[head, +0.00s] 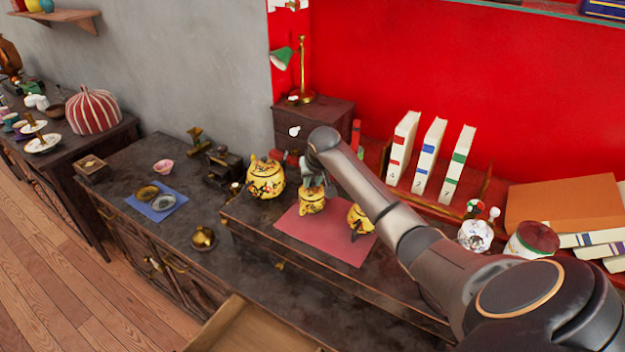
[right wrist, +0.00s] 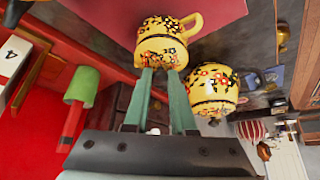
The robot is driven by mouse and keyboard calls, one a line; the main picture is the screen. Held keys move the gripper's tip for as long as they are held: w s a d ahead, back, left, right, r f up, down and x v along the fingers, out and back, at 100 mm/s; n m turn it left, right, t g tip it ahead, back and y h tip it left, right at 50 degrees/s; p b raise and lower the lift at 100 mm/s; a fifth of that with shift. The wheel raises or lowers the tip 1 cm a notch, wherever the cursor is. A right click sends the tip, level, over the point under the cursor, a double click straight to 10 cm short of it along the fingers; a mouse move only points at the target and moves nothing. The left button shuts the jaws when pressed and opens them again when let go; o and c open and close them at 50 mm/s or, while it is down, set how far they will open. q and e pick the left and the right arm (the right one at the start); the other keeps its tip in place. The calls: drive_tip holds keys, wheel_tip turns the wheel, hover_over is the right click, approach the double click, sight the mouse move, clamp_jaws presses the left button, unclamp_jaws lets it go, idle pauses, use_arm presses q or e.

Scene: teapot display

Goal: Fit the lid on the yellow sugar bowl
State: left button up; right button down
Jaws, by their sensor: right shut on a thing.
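The yellow sugar bowl (head: 312,205), painted with flowers, stands on the red mat (head: 325,238). It also shows in the right wrist view (right wrist: 165,24), where a handle is seen on its side. My right gripper (head: 313,184) is directly above the bowl, pointing down. In the right wrist view its green-grey fingers (right wrist: 163,72) are shut on the top of the yellow lid (right wrist: 162,52). The lid is at the bowl's mouth, with a dark line between them; I cannot tell whether it is fully seated. My left gripper is not in view.
A larger yellow teapot (head: 266,181) stands close to the left, also seen in the right wrist view (right wrist: 210,90). A yellow creamer (head: 360,218) stands close to the right on the mat. White numbered books (head: 428,158) stand behind. The mat's front is clear.

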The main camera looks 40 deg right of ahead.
drive_tip(key=shift+f, duration=0.3)
drive_tip(key=c, duration=0.7)
unclamp_jaws()
drive_tip(key=shift+o, duration=0.2)
drive_tip(key=v, duration=1.2)
drive_tip(key=shift+s+r, duration=0.15)
drive_tip(key=shift+r, duration=0.05)
